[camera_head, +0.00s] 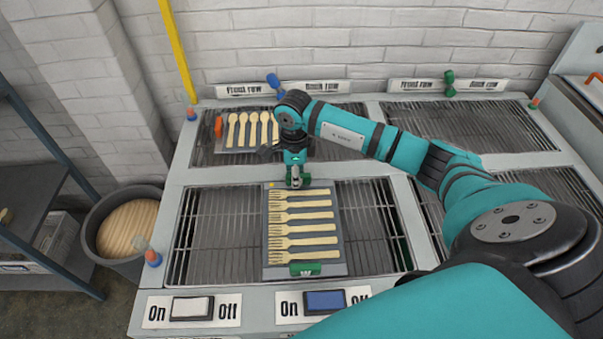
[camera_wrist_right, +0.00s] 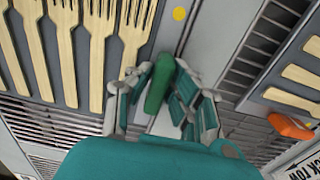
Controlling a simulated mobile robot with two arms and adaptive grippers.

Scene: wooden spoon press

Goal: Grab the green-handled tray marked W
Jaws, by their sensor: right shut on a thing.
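A dark grey tray (camera_head: 341,225) lies on the left front grill and holds a column of wooden forks (camera_head: 303,216). Its near end has a green handle (camera_head: 305,268). My right gripper (camera_head: 295,180) is at the tray's far end. In the right wrist view a green handle (camera_wrist_right: 160,85) sits between the fingers, and the gripper is shut on it. Forks (camera_wrist_right: 60,45) lie to the left of the fingers there. No W mark can be read on the tray. My left gripper is not in view.
A second tray with wooden spoons (camera_head: 252,129) and an orange handle (camera_head: 219,127) lies on the back left grill. The right grills (camera_head: 460,126) look empty where visible. A bin (camera_head: 122,230) stands at left. On/Off switches (camera_head: 192,308) line the front edge.

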